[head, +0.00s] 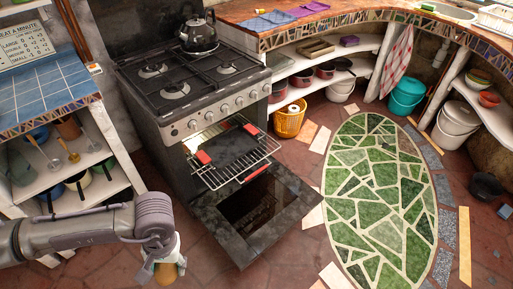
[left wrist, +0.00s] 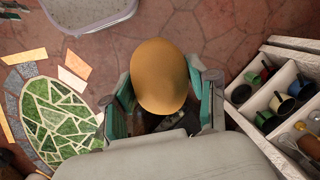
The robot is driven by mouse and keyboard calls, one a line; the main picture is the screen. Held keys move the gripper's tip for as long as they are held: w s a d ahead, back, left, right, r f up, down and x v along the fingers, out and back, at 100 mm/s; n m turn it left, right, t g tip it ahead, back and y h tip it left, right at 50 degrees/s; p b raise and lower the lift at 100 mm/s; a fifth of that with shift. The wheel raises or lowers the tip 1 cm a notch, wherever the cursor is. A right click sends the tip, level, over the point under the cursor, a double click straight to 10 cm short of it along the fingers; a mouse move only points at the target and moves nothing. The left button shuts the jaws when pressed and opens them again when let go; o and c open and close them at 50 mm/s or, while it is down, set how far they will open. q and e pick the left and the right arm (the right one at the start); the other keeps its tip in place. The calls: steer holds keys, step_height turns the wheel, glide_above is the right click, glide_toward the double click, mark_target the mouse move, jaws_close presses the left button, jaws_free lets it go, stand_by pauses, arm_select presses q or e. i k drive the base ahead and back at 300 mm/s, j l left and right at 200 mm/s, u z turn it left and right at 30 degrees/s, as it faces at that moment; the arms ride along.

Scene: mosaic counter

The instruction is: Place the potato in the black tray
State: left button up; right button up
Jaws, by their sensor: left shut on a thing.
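The potato (head: 166,274) is a smooth brown oval at the bottom of the head view. My left gripper (head: 167,262) is shut on it, low over the floor in front of the left shelf unit. In the left wrist view the potato (left wrist: 159,72) sits between the two green-lined fingers, one on each side, and sticks out past their tips. My right gripper is not in view.
The stove's oven door (head: 255,208) hangs open, with a wire rack (head: 236,163) pulled out above it. A blue-tiled counter (head: 45,90) with shelves stands at left. A green mosaic (head: 378,200) lies on clear floor. A translucent bin (left wrist: 92,18) shows in the left wrist view.

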mark_target(222, 161)
steer(key=i+l, duration=0.35)
steer(key=i+l+z, duration=0.1)
steer(key=i+l, duration=0.2)
steer(key=l, duration=0.3)
steer(key=i+l, duration=0.35)
steer(key=l, duration=0.1)
